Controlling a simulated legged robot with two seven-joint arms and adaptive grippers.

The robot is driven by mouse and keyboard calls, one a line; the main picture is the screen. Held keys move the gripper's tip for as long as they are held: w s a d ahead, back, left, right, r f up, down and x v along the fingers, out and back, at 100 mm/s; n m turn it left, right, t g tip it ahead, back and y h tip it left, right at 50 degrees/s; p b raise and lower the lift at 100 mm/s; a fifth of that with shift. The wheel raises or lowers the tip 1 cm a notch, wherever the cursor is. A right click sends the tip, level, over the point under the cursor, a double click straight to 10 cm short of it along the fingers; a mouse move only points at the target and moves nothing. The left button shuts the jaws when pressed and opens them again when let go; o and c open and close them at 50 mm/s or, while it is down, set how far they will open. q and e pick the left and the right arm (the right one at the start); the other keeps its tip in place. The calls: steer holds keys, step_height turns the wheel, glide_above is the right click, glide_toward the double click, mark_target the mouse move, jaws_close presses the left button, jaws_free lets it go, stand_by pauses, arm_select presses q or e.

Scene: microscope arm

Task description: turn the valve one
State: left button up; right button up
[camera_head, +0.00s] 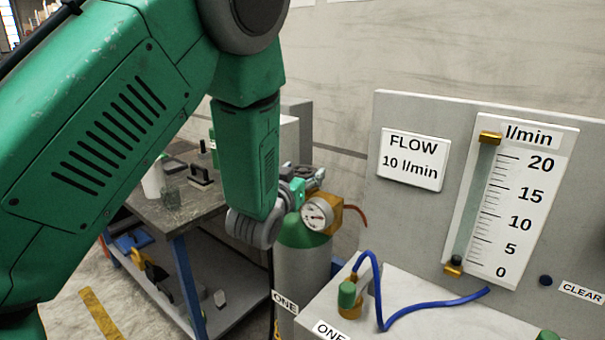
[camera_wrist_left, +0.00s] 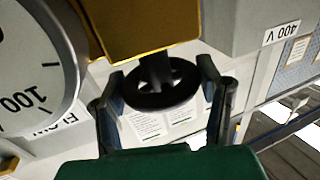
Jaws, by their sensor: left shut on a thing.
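My left gripper (camera_head: 306,180) is at the cylinder's top, partly hidden by my wrist. In the left wrist view the black valve handwheel (camera_wrist_left: 160,97) sits between the two fingers of my left gripper (camera_wrist_left: 162,76), which is shut on it. The brass block (camera_wrist_left: 140,25) and gauge (camera_wrist_left: 35,65) are close beside the wheel. My right gripper is not in view.
A flow panel (camera_head: 410,159) reads FLOW 10 l/min. Its scale (camera_head: 515,200) has a dark float (camera_head: 456,261) near the bottom. A blue hose (camera_head: 430,305) runs from a green-capped fitting (camera_head: 348,295). A cluttered workbench (camera_head: 180,218) stands left of the cylinder.

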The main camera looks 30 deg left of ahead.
mark_target(305, 169)
arm_select(q)
steer(key=n+g+y, duration=0.1)
steer(key=n+y, duration=0.1)
steer(key=y, duration=0.1)
steer(key=shift+d, duration=0.15)
steer(key=shift+n+g+y, duration=1.2)
steer(key=shift+n+y, duration=0.4)
steer(key=shift+y, duration=0.5)
steer(key=o, duration=0.9)
steer(key=shift+o, duration=1.3)
steer(key=shift+w+f, duration=0.15)
step_height(305, 169, up, 10)
steer(key=shift+w+f, duration=0.1)
